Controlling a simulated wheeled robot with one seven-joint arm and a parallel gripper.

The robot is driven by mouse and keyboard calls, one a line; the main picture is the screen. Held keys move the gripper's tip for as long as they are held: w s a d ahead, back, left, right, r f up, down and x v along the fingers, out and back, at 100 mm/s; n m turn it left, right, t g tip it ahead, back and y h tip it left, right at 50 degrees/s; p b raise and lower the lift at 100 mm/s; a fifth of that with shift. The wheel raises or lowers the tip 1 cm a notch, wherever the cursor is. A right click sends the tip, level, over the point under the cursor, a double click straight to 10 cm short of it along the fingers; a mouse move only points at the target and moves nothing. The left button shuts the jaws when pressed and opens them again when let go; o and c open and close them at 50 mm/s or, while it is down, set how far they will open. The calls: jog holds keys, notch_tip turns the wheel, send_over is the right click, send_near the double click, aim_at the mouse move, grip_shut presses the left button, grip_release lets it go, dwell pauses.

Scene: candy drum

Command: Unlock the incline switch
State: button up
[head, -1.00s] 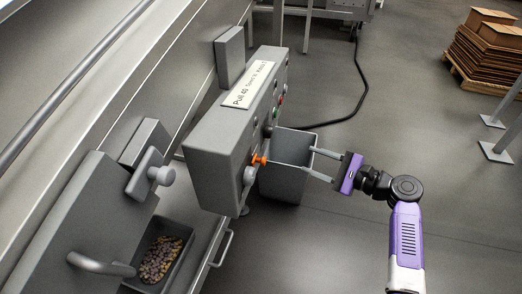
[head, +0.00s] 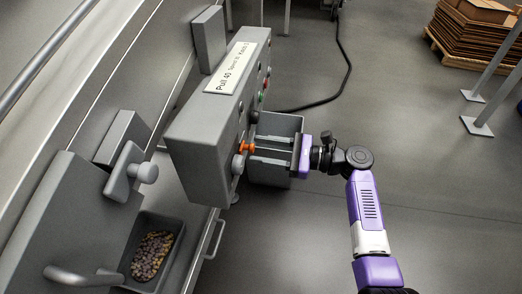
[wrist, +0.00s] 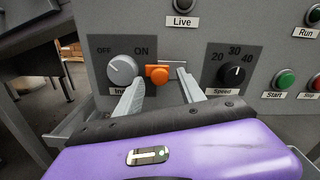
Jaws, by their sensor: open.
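The incline switch is a round grey knob (wrist: 122,70) on the control panel, between OFF and ON marks; its label below starts "In" and is partly hidden by a finger. Its pointer line is tilted toward OFF. Just right of it is an orange lock piece (wrist: 157,74) with a rounded front; it also shows in the head view (head: 246,147). My gripper (wrist: 160,78) is open, one finger on each side of the orange piece, the left one between it and the grey knob. I cannot tell whether the fingers touch it. In the head view my gripper (head: 257,149) reaches the panel from the right.
The Speed dial (wrist: 233,74) is close to the right finger. The Start button (wrist: 285,80) and Live button (wrist: 184,5) are on the same panel. A grey bin (head: 284,124) stands below and behind the gripper. A candy tray (head: 176,226) is at lower left.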

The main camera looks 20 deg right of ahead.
jog(key=shift+w+a, duration=0.15)
jog(key=shift+a, duration=0.05)
grip_shut()
dwell(1.4)
